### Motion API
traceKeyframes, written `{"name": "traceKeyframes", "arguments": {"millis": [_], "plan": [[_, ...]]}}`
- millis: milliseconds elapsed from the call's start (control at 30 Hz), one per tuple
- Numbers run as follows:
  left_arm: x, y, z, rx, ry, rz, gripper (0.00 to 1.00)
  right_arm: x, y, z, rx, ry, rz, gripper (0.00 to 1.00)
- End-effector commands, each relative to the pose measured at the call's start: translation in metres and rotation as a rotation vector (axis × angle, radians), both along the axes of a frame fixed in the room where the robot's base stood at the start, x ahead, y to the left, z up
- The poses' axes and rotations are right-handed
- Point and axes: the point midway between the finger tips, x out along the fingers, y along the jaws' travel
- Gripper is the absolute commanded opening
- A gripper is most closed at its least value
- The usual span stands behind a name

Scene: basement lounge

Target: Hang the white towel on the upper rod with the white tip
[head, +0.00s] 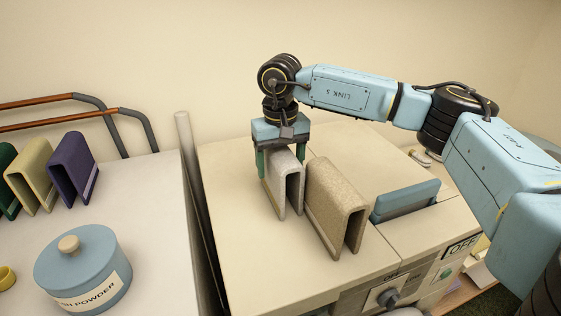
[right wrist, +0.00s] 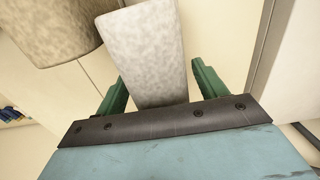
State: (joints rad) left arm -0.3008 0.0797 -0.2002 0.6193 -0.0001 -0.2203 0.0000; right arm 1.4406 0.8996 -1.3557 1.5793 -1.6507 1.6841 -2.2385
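The white towel (head: 287,172), pale and mottled, stands folded in an upside-down U on the cream machine top. My right gripper (head: 282,160) is directly above it, pointing down, with its green fingers on either side. In the right wrist view the towel (right wrist: 145,50) lies between the fingers, with small gaps visible, so the gripper looks open around it. Two copper-coloured rods with dark grey bent ends are at the left: an upper rod (head: 35,102) and a lower rod (head: 60,121). No white tip shows. My left gripper is not in view.
A beige folded towel (head: 335,203) stands close right of the white one. A blue pad (head: 405,200) sits in a machine slot. On the left white surface (head: 150,215) are purple (head: 73,168), cream (head: 30,175) and green folded towels and a blue lidded jar (head: 83,272). A post (head: 185,140) stands between.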

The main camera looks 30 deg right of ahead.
Motion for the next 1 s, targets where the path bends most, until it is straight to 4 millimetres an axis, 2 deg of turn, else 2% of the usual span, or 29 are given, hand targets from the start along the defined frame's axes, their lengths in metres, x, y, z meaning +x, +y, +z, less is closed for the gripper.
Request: {"name": "traceKeyframes", "arguments": {"millis": [233, 367, 467, 800, 1000], "plan": [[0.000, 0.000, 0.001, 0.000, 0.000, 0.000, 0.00, 0.000, 0.000, 0.001, 0.000, -0.001, 0.000, 0.71], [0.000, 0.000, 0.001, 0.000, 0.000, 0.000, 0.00, 0.001, 0.000, 0.010, 0.001, -0.004, 0.000, 0.71], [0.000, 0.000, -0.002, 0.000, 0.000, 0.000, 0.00, 0.001, 0.000, 0.026, 0.001, -0.005, 0.000, 0.71], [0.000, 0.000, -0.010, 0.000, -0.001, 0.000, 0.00, 0.001, 0.001, 0.097, 0.001, -0.003, 0.000, 0.71], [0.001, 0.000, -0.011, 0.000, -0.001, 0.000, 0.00, 0.001, 0.000, 0.120, 0.001, -0.001, 0.001, 0.71]]}}
